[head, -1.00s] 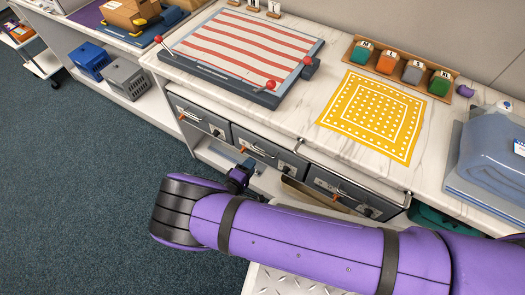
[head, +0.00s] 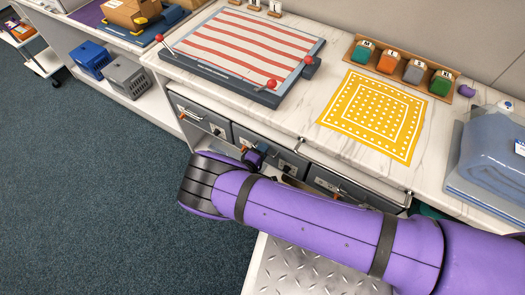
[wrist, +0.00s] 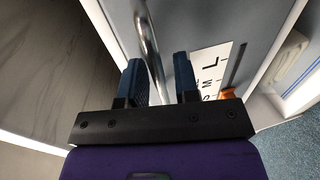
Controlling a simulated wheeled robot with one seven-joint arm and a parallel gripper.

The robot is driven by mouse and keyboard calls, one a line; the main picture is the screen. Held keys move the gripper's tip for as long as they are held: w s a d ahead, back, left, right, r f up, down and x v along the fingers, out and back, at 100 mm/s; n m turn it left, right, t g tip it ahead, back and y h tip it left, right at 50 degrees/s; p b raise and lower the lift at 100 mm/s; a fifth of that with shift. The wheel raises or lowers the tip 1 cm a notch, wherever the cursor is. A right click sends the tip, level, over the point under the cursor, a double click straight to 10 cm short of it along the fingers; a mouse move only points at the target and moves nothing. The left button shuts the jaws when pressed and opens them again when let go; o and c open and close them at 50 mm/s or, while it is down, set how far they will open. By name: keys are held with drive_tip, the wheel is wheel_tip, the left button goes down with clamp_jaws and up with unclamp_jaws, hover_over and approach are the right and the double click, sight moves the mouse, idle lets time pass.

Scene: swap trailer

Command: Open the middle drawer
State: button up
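The middle drawer (head: 270,148) is the grey-fronted one in a row of three under the counter, and it looks shut. My gripper (head: 254,157) is in front of it and hides part of its front and handle. In the wrist view my gripper (wrist: 158,63) is open, with two dark blue fingers apart. A metal bar handle (wrist: 147,30) runs down between the fingers; I cannot tell whether either finger touches it. A white label (wrist: 210,68) with size letters and an orange tab (wrist: 229,93) show to the right of the fingers.
The left drawer (head: 202,116) and the right drawer (head: 335,183) flank it. On the counter are a striped board (head: 245,45) with red-knobbed levers, a yellow mat (head: 374,113) and folded blue cloth (head: 490,160). The carpet (head: 90,190) at left is clear.

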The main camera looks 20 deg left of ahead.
clamp_jaws()
drive_tip(key=f+v, duration=0.2)
drive_tip(key=v, duration=1.1)
drive_tip(key=s+f+v, duration=0.1)
drive_tip(key=f+v, duration=0.2)
drive_tip(key=v, duration=1)
drive_tip(key=shift+f, duration=0.35)
drive_tip(key=shift+a, duration=0.15)
drive_tip(key=shift+o, duration=1)
unclamp_jaws()
